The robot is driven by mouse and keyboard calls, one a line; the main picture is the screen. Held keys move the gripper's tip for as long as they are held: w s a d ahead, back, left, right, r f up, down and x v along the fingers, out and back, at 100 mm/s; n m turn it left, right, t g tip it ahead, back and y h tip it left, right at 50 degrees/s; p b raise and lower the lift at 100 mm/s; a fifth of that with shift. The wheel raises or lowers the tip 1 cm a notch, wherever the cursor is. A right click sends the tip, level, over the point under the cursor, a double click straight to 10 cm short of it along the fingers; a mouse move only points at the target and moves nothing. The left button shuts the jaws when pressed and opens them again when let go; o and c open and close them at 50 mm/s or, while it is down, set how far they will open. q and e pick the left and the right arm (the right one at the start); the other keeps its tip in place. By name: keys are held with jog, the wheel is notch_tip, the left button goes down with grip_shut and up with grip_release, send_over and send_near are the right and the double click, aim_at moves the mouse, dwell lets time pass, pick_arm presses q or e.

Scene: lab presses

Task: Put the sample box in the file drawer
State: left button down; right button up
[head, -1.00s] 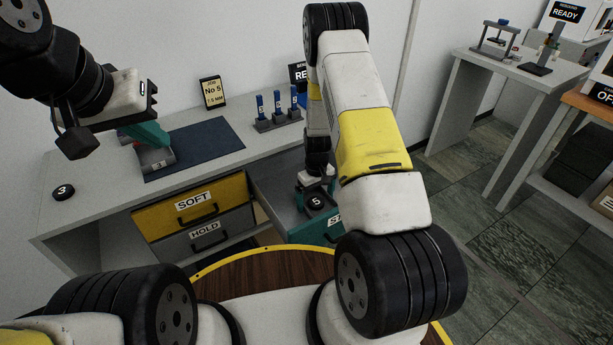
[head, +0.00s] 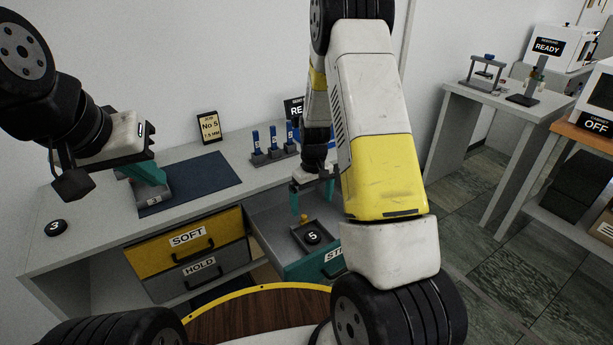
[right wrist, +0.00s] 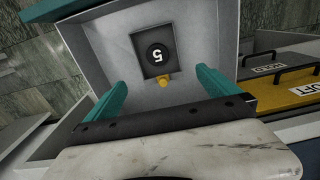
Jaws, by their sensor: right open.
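A small dark grey box (head: 302,236) with a black disc marked 5 and a yellow knob sits inside the open teal-fronted drawer (head: 308,268); I take it as the sample box. In the right wrist view the box (right wrist: 148,48) lies on the pale drawer floor. My right gripper (head: 313,197) is open and empty above it; its teal fingers (right wrist: 162,82) are apart, with the yellow knob between them in the picture. My left gripper (head: 145,174) is at a grey block (head: 155,192) on the desk; whether it grips the block is unclear. The drawer's label is partly hidden by my right arm.
The yellow SOFT drawer (head: 165,248) and grey HOLD drawer (head: 185,279) look shut. The desk bears a dark blue mat (head: 205,178), a black disc marked 3 (head: 55,228), a No 5 sign (head: 208,126) and a rack of blue-topped pieces (head: 275,155).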

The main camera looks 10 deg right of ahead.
jog(key=s+a+r+m+t+y, duration=0.1)
jog(key=s+r+t, duration=0.15)
jog(key=r, duration=1.15)
jog(key=s+a+r+m+t+y, duration=0.1)
jog(key=s+a+r+m+t, duration=0.1)
jog(key=s+r, duration=1.6)
jog(key=s+t, duration=0.1)
jog(key=s, duration=0.3)
jog(key=shift+a+r, duration=0.15)
jog(key=shift+a, duration=0.05)
jog(key=shift+t, duration=0.25)
jog(key=shift+c, duration=0.2)
